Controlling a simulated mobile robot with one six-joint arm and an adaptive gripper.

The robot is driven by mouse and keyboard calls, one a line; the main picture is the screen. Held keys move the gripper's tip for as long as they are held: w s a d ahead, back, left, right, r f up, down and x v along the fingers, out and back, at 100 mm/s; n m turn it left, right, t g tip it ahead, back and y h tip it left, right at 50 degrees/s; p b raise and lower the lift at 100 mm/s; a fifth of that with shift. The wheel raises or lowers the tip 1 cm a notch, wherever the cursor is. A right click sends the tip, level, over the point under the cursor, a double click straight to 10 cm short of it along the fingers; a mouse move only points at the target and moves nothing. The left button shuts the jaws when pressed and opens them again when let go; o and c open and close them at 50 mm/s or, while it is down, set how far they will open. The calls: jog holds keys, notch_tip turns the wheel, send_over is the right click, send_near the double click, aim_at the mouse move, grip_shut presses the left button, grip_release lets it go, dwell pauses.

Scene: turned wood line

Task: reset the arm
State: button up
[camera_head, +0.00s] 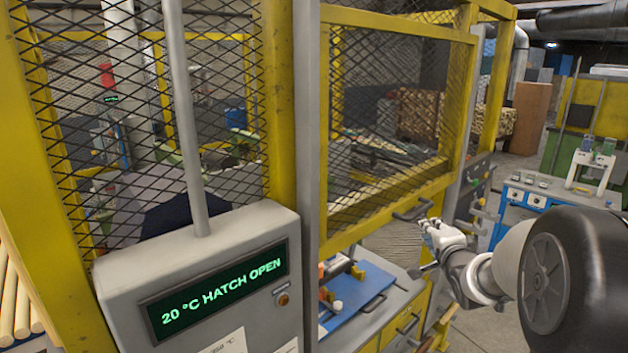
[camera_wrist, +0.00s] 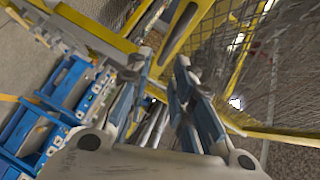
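My arm reaches in from the right of the head view, with its large black joint nearest the camera. My gripper (camera_head: 432,245) is at the arm's left end, in front of the yellow mesh cage and to the right of the workbench. In the wrist view my gripper (camera_wrist: 162,62) shows two blue-grey fingers with a gap between the tips. Nothing is held between them.
A grey control box (camera_head: 215,275) reads "20 °C HATCH OPEN". The yellow cage frame (camera_head: 400,200) stands close left of my gripper. A workbench with a blue mat (camera_head: 355,298) lies below. Blue cabinets (camera_head: 512,203) stand behind; they also show in the wrist view (camera_wrist: 60,95).

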jog(key=s+a+f+n+g+b, duration=0.3)
jog(key=s+a+f+n+b, duration=0.2)
jog(key=s, duration=0.9)
jog(key=s+a+f+n+g+y+b, duration=0.1)
jog(key=s+a+f+n+g+b, duration=0.3)
jog(key=s+a+f, duration=0.4)
jog(key=s+a+f+n+g+y+b, duration=0.1)
jog(key=s+a+f+n+g+b, duration=0.2)
jog(key=s, duration=1.6)
jog(key=a+f+n+b, duration=0.3)
jog(key=a+f+n, duration=0.1)
jog(key=shift+s+n+g, duration=0.3)
jog(key=shift+n+g, duration=0.1)
